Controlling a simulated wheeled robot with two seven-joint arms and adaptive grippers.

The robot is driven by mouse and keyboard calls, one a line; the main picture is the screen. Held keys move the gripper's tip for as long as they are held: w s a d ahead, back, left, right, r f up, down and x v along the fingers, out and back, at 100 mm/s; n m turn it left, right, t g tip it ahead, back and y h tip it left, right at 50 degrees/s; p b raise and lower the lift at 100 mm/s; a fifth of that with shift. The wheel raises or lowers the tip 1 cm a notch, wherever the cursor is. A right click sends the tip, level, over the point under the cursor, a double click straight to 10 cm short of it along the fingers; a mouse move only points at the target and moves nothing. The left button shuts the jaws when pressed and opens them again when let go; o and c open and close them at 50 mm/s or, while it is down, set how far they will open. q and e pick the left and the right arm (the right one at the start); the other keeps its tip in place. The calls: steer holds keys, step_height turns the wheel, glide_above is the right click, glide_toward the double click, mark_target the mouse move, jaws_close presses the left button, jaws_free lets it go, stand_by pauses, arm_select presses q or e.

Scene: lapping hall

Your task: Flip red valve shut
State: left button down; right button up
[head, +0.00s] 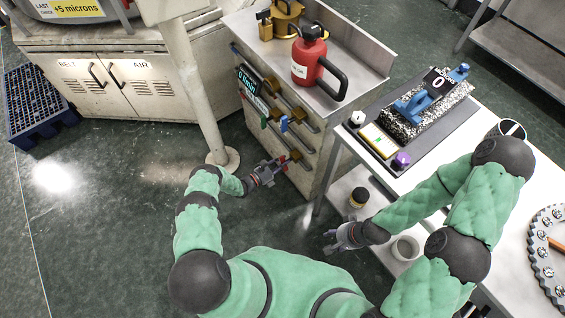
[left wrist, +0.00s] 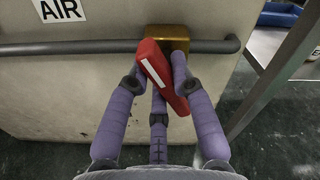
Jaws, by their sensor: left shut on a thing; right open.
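The red valve handle (left wrist: 163,75) with a white stripe shows in the left wrist view. It slants from upper left to lower right, at an angle to the grey pipe (left wrist: 95,47). Its brass body (left wrist: 170,36) sits on that pipe. In the head view a small bit of red handle (head: 282,160) shows at the cabinet's side. My left gripper (left wrist: 159,82) is shut on the handle, its fingers on both sides; it also shows in the head view (head: 276,168). My right gripper (head: 333,241) is open and empty, left of the white table.
Other pipes with a green handle (head: 264,123) and a blue handle (head: 284,124) run above on the same cabinet side (head: 316,140). A red can (head: 308,62) stands on top. The white table (head: 440,187) is at the right.

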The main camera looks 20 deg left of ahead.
arm_select(q)
steer(key=shift+d+r+m, duration=0.1)
steer(key=shift+r+m, duration=0.05)
steer(key=shift+m, duration=2.65)
steer(key=c, duration=1.1)
jaws_free()
steer(key=shift+o, duration=0.2)
steer(key=shift+s, duration=0.1)
steer(key=v, duration=1.2)
